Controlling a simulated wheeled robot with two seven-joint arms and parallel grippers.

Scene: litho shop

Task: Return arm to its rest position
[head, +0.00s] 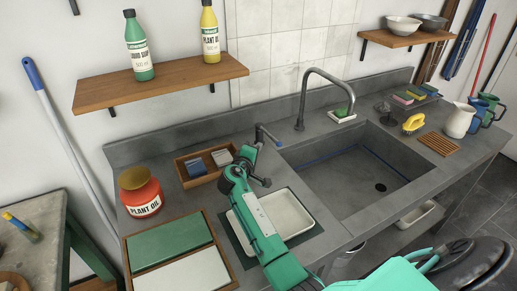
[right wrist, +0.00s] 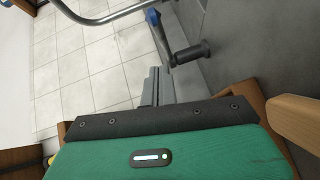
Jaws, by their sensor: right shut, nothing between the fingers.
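My right arm comes up from the bottom of the head view, over a white tray, toward the back of the counter. My right gripper (head: 257,146) is at its far end, small and partly hidden by the wrist. In the right wrist view the narrow grey fingers (right wrist: 155,88) are together and hold nothing. A grey lever with a blue end (right wrist: 167,38) is just past the fingertips; I cannot tell if they touch. My left gripper is not in view.
The white tray (head: 300,222) lies below my right arm. A wooden box (head: 187,181) and a red plant oil jar (head: 142,198) stand left of it. The sink (head: 350,205) and curved faucet (head: 303,98) are to the right. A shelf (head: 165,83) hangs above.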

